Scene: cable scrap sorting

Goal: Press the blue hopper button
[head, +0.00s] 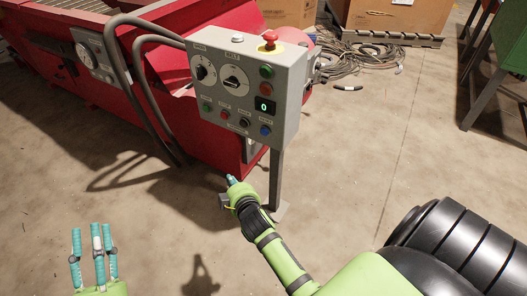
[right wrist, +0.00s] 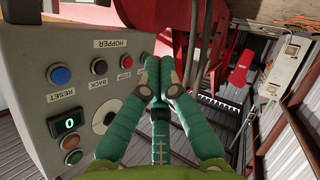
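The blue button (head: 265,130) is at the lower right corner of the grey control box (head: 284,88) in the head view. In the right wrist view, which is upside down, the blue button (right wrist: 61,75) is at the left, beside a RESET label and in the row marked HOPPER. My right gripper (head: 232,180) is below the box, apart from the button. In the right wrist view its teal fingers (right wrist: 155,80) are together with nothing visible between them. My left gripper (head: 94,245) is at the lower left, fingers apart and empty, far from the box.
A black button (head: 244,123) and a red button (head: 224,115) sit in the same row. A red emergency stop (head: 270,36) tops the box. A grey post (head: 276,180) supports it. Red machinery (head: 185,110) stands behind at the left.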

